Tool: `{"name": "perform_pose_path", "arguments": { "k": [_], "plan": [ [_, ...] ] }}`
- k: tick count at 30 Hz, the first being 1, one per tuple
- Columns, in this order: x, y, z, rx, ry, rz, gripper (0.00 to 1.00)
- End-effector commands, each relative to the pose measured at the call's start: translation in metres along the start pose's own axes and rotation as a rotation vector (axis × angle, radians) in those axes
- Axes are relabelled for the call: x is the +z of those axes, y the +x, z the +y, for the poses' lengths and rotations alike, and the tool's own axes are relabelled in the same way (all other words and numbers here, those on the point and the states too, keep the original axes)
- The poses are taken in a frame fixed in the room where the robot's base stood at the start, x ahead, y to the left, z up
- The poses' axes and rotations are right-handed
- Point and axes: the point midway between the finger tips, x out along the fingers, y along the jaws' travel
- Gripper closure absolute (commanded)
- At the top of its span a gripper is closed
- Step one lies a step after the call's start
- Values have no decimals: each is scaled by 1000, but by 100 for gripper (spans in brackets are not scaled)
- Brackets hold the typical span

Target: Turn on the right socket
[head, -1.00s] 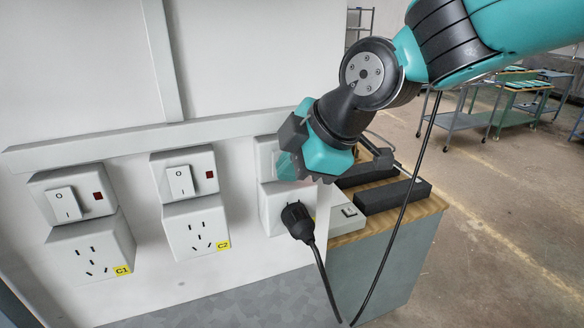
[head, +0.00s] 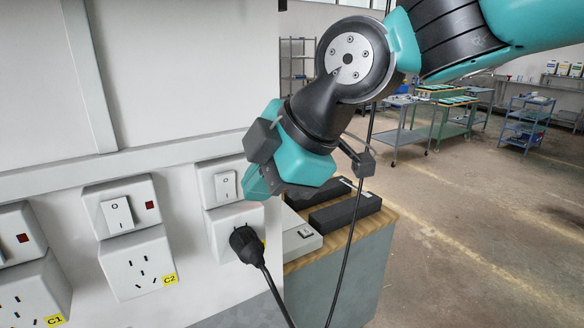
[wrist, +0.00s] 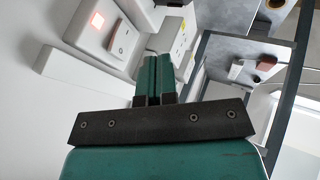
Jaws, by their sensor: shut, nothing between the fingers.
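In the head view the right socket (head: 222,228) is a white box on the panel, with a black plug (head: 245,243) in it. Its white rocker switch (head: 226,186) sits in the box above, just left of my gripper. My gripper (head: 252,186) is shut and empty, its teal fingers close to the switch's right side; they cover the indicator area there. I cannot tell whether they touch it. In the wrist view the shut fingers (wrist: 154,62) point at the panel beside a rocker switch (wrist: 122,40). A square indicator (wrist: 97,20) next to that rocker glows red.
Sockets C2 (head: 137,268) and C1 (head: 28,300) stand to the left, each with a switch box above and a dark red indicator. A wooden-topped cabinet (head: 340,240) holds black blocks at right. The plug's cable hangs below. Open floor lies farther right.

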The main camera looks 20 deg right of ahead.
Motion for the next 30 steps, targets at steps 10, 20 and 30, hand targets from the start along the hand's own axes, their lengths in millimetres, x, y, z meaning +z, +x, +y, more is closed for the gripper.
{"name": "perform_pose_path", "arguments": {
  "k": [10,20,30],
  "plan": [
    [2,-60,-6,0,2,-2,100],
    [2,-65,-8,-3,0,-1,100],
    [35,-34,-55,-113,341,-58,100]
  ]
}}
